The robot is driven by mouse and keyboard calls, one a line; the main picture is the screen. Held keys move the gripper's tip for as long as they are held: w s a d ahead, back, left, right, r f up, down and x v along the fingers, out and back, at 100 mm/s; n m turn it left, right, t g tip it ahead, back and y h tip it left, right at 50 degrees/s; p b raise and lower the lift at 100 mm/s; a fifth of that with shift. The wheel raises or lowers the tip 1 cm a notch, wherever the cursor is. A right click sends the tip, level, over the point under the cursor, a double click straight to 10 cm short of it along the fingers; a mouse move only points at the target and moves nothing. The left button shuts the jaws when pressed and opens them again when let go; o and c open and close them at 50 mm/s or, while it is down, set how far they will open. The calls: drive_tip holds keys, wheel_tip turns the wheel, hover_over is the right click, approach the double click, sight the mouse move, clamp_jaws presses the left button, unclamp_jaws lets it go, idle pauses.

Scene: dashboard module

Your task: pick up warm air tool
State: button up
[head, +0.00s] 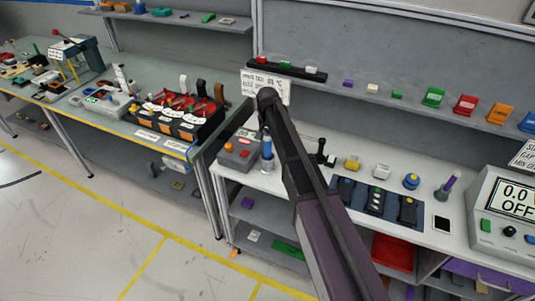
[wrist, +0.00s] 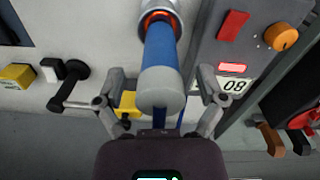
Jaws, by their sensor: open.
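The warm air tool has a blue body with a grey end cap and an orange-red ring at its far end. It stands upright beside a grey control unit in the head view (head: 267,148) and fills the upper middle of the wrist view (wrist: 160,62). My gripper (wrist: 160,90) is open, with one finger on each side of the grey cap and a visible gap on both sides. I cannot tell how deep the cap sits between the fingers. In the head view, my gripper (head: 267,98) is just above the tool, its fingers hard to make out.
The grey control unit (head: 238,153), with a red block and orange knob, stands left of the tool. A black stand (head: 320,152) and yellow block (head: 352,163) are to the right. A wall shelf (head: 380,92) with small coloured items runs behind. A black tool rack (head: 180,122) is further left.

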drive_tip(key=shift+f+b, duration=0.5)
drive_tip(key=shift+f, duration=0.25)
drive_tip(key=c, duration=1.2)
